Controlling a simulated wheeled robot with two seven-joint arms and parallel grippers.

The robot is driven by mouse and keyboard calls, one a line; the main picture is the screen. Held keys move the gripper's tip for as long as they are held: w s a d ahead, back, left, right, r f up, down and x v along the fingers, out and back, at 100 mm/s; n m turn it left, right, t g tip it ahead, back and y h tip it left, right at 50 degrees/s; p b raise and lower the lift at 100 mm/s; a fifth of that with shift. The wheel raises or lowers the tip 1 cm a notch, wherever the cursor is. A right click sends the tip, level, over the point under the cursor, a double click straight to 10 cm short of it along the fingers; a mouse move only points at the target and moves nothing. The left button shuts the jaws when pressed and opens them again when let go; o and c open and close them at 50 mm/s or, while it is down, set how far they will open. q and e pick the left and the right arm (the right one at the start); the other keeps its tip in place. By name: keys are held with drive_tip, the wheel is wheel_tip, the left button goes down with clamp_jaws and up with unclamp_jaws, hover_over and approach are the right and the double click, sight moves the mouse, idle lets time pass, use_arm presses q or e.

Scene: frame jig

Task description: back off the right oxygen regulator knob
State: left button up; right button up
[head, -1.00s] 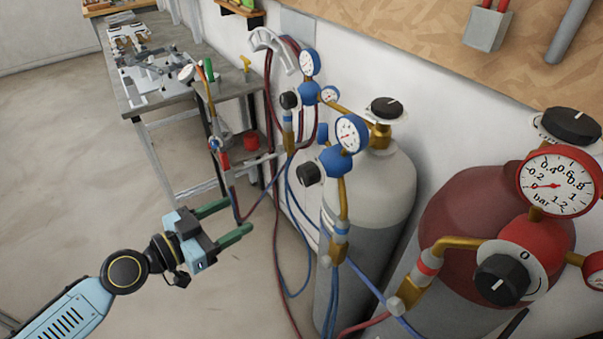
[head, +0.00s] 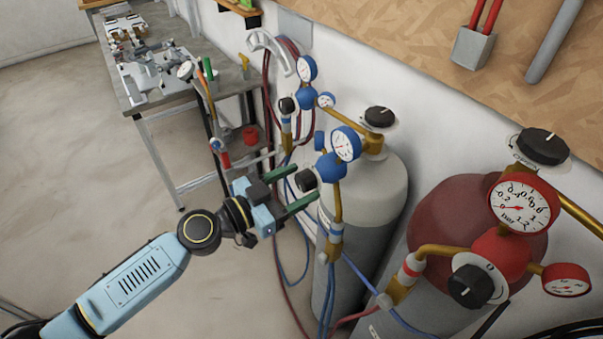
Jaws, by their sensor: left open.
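The right oxygen regulator (head: 331,166) is blue, with a white-faced gauge (head: 346,144), on the grey cylinder with a pale top. Its black knob (head: 306,180) faces left, toward my left gripper. My left gripper (head: 307,183) is open, its two green fingers pointing right, one above the knob and one below it in the picture. I cannot tell whether the fingertips touch the knob or how far they reach past it. A second blue regulator (head: 307,98) with its own black knob (head: 287,105) is farther back. My right gripper is out of view.
The pale-topped cylinder (head: 378,190) stands by the wall. The red-topped cylinder (head: 440,215) with a red regulator (head: 497,252) is at right. Hoses (head: 282,240) hang below the regulators. A workbench (head: 180,106) stands at back left; the floor at left is clear.

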use_arm(q)
drive_tip(key=shift+x, duration=0.8)
drive_tip(key=shift+c, duration=0.3)
drive_tip(key=c, duration=0.9)
drive_tip(key=shift+f+n, duration=0.1)
drive_tip(key=shift+n, duration=0.2)
